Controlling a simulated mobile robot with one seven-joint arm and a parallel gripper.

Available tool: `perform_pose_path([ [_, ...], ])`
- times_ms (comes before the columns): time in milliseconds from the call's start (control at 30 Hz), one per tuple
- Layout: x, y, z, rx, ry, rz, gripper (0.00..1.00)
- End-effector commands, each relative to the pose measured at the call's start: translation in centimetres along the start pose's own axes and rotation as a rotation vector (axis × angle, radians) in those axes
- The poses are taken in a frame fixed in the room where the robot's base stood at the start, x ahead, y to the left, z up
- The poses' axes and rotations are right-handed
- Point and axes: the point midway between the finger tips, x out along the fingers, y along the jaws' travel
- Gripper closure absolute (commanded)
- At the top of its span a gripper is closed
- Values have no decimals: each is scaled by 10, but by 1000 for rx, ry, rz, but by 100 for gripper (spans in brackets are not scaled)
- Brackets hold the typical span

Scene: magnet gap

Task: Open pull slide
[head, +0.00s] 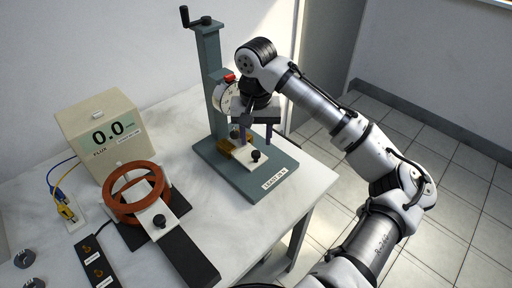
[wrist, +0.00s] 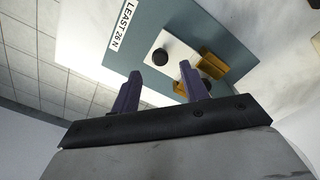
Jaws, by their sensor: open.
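A grey-green pull stand (head: 212,55) with a crank on top stands at the back of the table. Its base (head: 208,151) carries a white slide plate (head: 246,165) with a round black knob (head: 255,156) and brass blocks (head: 229,146). The white slide plate (wrist: 178,50), its knob (wrist: 160,57) and a brass block (wrist: 213,64) also show in the wrist view. My gripper (head: 257,140) is open and points down above the knob.
A dial gauge (head: 225,96) on the column is close behind my gripper. A flux meter box (head: 99,130) reads 0.0. An orange coil (head: 135,192) with another knobbed white plate and a dark bar (head: 188,252) is at front left. Base label reads "LEAST 26 N".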

Motion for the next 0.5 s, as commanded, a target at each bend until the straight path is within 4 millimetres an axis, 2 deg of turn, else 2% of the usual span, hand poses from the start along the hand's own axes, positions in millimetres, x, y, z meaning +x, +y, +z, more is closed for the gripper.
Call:
perform_pose_path([
  [100,21,1,0,2,-2,1,55],
  [233,38,1,0,2,0,2,55],
  [500,50,0,0,0,0,0,55],
])
